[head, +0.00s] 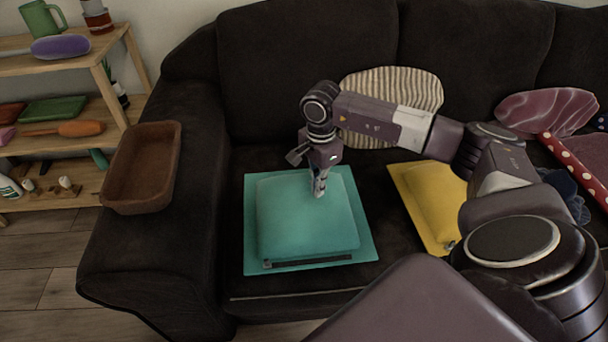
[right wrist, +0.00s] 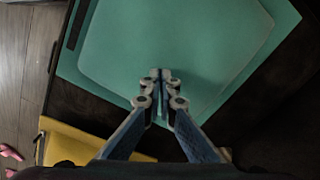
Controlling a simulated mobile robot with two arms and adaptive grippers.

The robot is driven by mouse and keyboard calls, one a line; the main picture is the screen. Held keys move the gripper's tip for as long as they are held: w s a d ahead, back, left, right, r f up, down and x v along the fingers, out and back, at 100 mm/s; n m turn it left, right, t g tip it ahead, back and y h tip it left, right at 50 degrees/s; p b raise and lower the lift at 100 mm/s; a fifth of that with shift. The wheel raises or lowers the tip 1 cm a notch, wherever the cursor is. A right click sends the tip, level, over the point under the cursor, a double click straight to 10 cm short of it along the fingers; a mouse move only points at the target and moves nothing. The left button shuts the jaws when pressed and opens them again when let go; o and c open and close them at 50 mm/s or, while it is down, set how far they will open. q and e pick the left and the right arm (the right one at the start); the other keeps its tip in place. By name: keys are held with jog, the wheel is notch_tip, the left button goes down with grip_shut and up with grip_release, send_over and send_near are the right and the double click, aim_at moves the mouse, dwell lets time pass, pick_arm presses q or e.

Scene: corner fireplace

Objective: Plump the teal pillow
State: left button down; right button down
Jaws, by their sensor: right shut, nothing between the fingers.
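The teal pillow (head: 300,222) lies flat on the black sofa seat, with a flat teal border around its raised middle and a dark strip along its front edge. My right gripper (head: 319,192) points down at the pillow's upper right part, with its fingertips at or just above the surface; I cannot tell whether they touch. In the right wrist view the shut, empty fingers (right wrist: 161,78) show over the teal pillow (right wrist: 175,40), which fills most of the upper picture. My left gripper is not in view.
A yellow pillow (head: 425,200) lies to the right, partly behind my right arm. A striped cushion (head: 390,88) leans on the sofa back. A brown tray (head: 142,168) rests on the left armrest. A wooden shelf (head: 62,65) with several items stands at left.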

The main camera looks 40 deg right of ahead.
jog(key=shift+f, duration=0.1)
jog(key=shift+f+b, duration=1.05)
jog(key=shift+f, duration=0.35)
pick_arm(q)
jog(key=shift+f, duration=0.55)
pick_arm(e)
jog(key=shift+r, duration=0.1)
jog(key=shift+r+p, duration=1.05)
jog(key=shift+r, duration=0.45)
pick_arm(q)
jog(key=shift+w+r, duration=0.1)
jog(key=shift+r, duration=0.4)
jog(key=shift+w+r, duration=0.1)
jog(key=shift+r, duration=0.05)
